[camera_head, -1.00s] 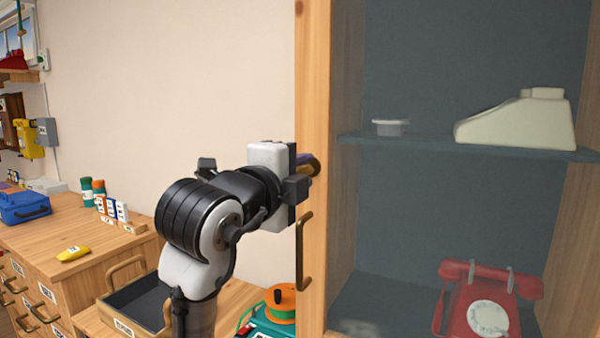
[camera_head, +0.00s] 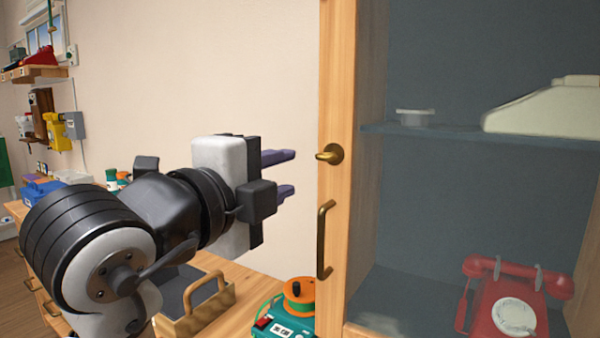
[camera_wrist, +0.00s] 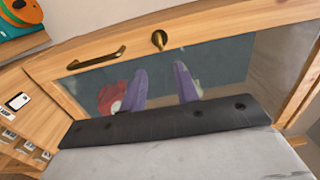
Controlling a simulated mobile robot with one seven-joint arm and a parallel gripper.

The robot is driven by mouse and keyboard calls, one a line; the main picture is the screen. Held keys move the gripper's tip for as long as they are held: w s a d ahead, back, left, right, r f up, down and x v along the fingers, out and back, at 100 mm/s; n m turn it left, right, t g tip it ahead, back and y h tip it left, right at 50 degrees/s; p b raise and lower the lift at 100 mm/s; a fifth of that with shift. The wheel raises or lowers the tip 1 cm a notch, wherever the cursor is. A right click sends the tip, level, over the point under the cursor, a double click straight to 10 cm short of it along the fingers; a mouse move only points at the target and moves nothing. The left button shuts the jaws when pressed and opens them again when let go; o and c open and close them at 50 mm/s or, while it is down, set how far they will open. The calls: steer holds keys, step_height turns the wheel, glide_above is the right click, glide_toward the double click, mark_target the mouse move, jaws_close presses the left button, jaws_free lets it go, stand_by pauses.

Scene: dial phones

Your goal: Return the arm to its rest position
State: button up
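My gripper (camera_head: 286,174) is in the middle of the head view, left of the glass-fronted cabinet (camera_head: 337,90). Its two purple fingers are spread apart with nothing between them. They point toward the cabinet door and are clear of its brass knob (camera_head: 331,154). In the wrist view the open fingers (camera_wrist: 161,88) show in front of the door glass, with the knob (camera_wrist: 159,40) beyond them. My arm is bent, and its elbow side fills the lower left of the head view.
The door has a brass bar handle (camera_head: 325,240) below the knob. Inside the cabinet are a red dial phone (camera_head: 513,300) and a cream phone body (camera_head: 548,108). A green device with an orange spool (camera_head: 299,292) stands by the cabinet.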

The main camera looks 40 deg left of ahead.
steer(key=shift+v, duration=0.9)
